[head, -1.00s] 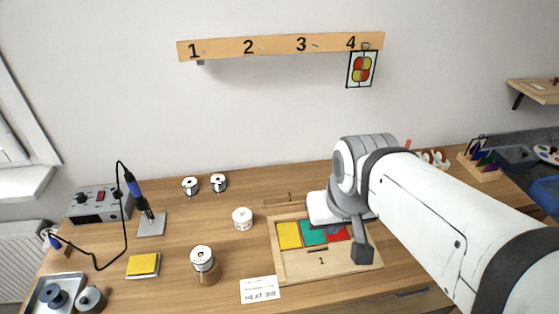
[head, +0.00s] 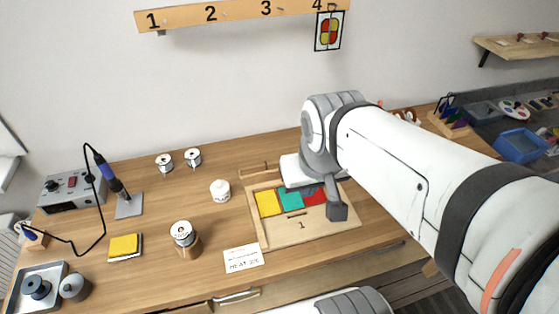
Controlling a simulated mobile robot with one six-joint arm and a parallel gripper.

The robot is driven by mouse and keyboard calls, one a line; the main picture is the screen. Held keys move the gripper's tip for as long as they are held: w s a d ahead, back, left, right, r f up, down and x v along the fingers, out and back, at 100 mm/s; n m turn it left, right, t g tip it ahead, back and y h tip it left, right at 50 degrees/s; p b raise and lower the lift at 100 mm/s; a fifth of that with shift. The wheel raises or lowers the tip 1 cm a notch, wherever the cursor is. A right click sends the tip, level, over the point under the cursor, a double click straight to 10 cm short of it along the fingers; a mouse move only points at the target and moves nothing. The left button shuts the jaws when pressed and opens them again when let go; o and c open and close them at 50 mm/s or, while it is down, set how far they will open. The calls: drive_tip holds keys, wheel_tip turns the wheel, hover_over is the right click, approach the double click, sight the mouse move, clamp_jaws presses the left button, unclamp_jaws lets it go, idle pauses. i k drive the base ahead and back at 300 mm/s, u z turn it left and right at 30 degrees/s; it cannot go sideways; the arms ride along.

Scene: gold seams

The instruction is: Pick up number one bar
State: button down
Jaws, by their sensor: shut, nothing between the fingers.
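A wooden tray (head: 330,231) on the workbench has a printed 1 on its front part. A small thin dark bar (head: 296,215) lies just behind that 1. Yellow (head: 268,203), teal (head: 291,200) and red (head: 315,196) panels lie in a row behind the bar. My gripper (head: 337,211) is shut and empty, over the tray's right part, to the right of the bar. My wrist covers the back right of the tray. The fingertips are not clear, and I cannot tell their height above the tray.
A white card (head: 243,258) lies left of the tray's front corner. A soldering station (head: 70,190) is at the far left. A shelf numbered 1 to 4 (head: 240,14) hangs on the wall.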

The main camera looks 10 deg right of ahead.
sight(267, 165)
drive_tip(key=z, duration=1.05)
drive_tip(key=k, duration=1)
drive_tip(key=u, duration=0.65)
drive_tip(key=i, duration=1)
drive_tip(key=u, duration=0.05)
